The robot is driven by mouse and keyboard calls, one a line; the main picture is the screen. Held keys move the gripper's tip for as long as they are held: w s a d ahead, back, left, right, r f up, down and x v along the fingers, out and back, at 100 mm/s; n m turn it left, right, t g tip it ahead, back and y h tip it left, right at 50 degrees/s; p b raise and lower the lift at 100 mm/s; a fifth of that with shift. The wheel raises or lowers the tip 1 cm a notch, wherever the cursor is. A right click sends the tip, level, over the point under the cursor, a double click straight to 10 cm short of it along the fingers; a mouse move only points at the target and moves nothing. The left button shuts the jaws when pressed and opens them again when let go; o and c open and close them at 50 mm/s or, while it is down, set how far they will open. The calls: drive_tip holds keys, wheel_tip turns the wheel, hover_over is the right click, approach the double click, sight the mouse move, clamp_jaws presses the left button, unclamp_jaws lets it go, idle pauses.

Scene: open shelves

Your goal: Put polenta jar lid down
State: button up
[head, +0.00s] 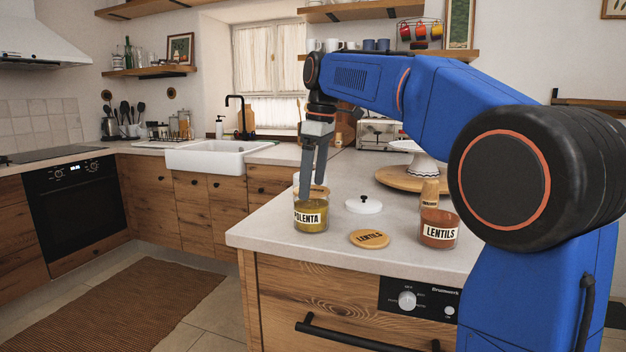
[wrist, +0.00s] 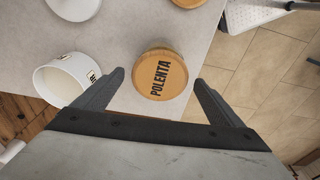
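The round wooden polenta lid (wrist: 161,75), printed POLENTA, lies face up in the wrist view and appears to sit on top of the polenta jar. The glass polenta jar (head: 311,217), with yellow contents, stands near the left front corner of the counter. In the head view the lid (head: 319,189) is partly hidden behind my fingers. My gripper (head: 311,188) points down at the jar top. Its fingers are apart, one on each side of the lid in the wrist view, with a gap showing on both sides. Nothing is held.
The lentils lid (head: 369,239) lies flat on the counter (head: 280,226), right of the polenta jar. A white lid with a black knob (head: 364,205) lies behind it. The lentils jar (head: 438,228) stands further right. An open white container (wrist: 62,82) is left of the lid in the wrist view.

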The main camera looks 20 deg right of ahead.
sight(319, 190)
drive_tip(key=shift+r, duration=0.1)
wheel_tip(319, 190, up, 12)
drive_tip(key=d, duration=0.1)
drive_tip(key=shift+s+d, duration=0.15)
drive_tip(key=shift+s, duration=0.2)
idle(0.6)
